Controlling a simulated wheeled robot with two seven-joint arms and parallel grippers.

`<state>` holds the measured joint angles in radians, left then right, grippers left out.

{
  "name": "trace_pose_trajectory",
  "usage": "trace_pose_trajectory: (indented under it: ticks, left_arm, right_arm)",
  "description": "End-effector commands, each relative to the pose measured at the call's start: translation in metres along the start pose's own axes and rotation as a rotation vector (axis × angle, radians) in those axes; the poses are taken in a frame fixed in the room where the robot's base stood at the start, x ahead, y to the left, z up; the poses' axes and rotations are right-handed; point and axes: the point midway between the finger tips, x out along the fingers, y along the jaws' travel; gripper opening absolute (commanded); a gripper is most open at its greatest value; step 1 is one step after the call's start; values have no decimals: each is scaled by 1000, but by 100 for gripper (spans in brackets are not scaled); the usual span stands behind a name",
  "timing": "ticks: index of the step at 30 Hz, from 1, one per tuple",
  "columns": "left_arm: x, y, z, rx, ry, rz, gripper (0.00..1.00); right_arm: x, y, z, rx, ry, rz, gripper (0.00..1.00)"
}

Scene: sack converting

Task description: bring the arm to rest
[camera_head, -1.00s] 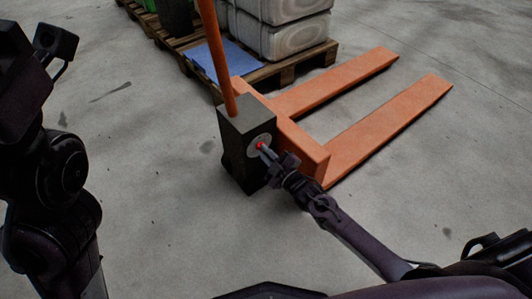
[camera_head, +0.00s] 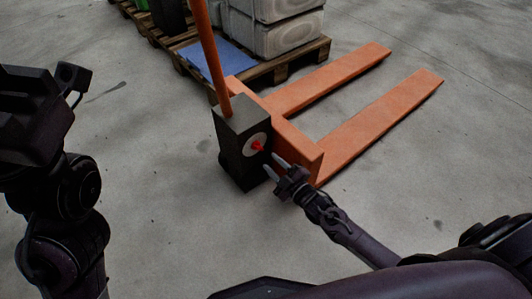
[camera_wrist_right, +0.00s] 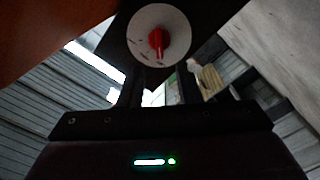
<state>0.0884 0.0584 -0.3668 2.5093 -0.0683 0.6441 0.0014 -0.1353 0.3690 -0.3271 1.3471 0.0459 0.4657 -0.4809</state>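My right gripper (camera_head: 276,166) is in front of the dark box (camera_head: 243,122) of an orange pallet jack. Its two fingers are apart and empty. The box has a pale round plate (camera_head: 250,151) with a red knob (camera_head: 257,146). The fingertips are just right of and below the knob, clear of it. In the right wrist view the red knob (camera_wrist_right: 157,41) on its pale disc shows beyond the spread fingers. My left arm is folded at the left edge; a dark part at its top may be the left gripper, but no fingers can be made out.
The jack's orange forks (camera_head: 372,123) extend to the upper right, and its orange handle (camera_head: 209,58) rises from the box. A wooden pallet (camera_head: 288,68) with pale sacks (camera_head: 290,38) and a blue sheet (camera_head: 219,57) stands behind. The grey floor around is open.

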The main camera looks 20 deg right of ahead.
Motion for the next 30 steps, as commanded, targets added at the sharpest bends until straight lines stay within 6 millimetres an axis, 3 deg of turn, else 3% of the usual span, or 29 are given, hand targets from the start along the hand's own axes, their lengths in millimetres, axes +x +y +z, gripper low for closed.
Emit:
trace_pose_trajectory:
  ticks: [6,22,26,29,30]
  left_arm:
    - [-3,-2,2,-1,-16,-8,36]
    - [-3,-2,2,0,-15,-7,36]
    - [-2,-4,3,0,-22,-11,36]
    - [-2,-5,5,-1,-35,-18,36]
    - [-2,-6,6,-2,-40,-21,36]
  right_arm:
    - [-15,0,0,0,0,-1,31]
    - [-13,1,-4,5,7,3,31]
    - [-3,13,-40,48,76,36,31]
    - [8,35,-97,119,186,86,31]
    - [12,47,-125,154,243,111,31]
